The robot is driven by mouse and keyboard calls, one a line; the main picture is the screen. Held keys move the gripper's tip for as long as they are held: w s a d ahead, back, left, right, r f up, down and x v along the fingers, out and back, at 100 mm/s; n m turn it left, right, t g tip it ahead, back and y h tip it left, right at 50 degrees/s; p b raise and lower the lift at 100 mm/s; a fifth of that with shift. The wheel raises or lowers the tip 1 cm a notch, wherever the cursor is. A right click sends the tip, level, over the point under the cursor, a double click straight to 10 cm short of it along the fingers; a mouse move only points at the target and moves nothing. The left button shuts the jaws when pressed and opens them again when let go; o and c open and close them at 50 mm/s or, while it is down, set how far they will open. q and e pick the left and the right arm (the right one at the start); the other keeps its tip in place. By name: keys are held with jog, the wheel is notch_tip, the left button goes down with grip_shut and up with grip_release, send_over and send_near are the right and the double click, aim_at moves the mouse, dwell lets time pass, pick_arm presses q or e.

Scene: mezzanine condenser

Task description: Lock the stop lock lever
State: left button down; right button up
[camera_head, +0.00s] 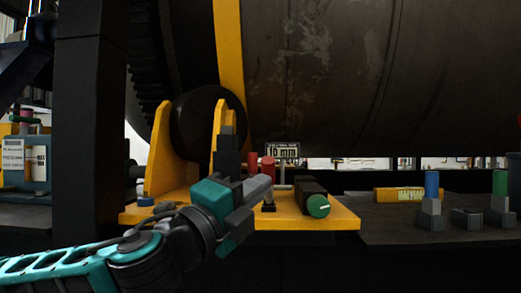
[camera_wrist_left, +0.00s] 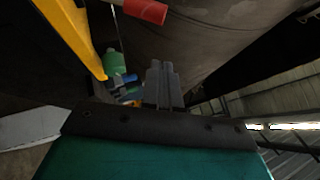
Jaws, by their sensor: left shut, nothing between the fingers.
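Two red handles show behind my left gripper on the yellow base: a left red handle (camera_head: 252,161) and a right red handle (camera_head: 267,166). I cannot tell which belongs to the stop lock lever. One red handle end (camera_wrist_left: 145,11) shows at the top of the left wrist view, beyond and left of the fingertips, apart from them. My left gripper (camera_head: 267,183) is shut and empty in front of the red handles; its closed fingers (camera_wrist_left: 160,68) also show in the left wrist view. The arm hides the lower parts of the handles. My right gripper is out of view.
A green knob (camera_head: 318,206) on a dark block stands right of the gripper. A small sign (camera_head: 282,151) stands behind. Yellow brackets (camera_head: 160,150) rise at left, under a large dark drum (camera_head: 350,75). A blue-topped post (camera_head: 432,185) and a green-topped post (camera_head: 499,184) stand farther right.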

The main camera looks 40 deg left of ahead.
pick_arm(q)
jog(key=w+p, duration=0.1)
jog(key=w+a+r+p, duration=0.1)
jog(key=w, duration=0.1)
jog(key=w+a+r+p, duration=0.1)
jog(key=p, duration=0.1)
jog(key=shift+w+a+r, duration=0.15)
jog(key=shift+w+a, duration=0.05)
jog(key=shift+w, duration=0.15)
dwell(0.3)
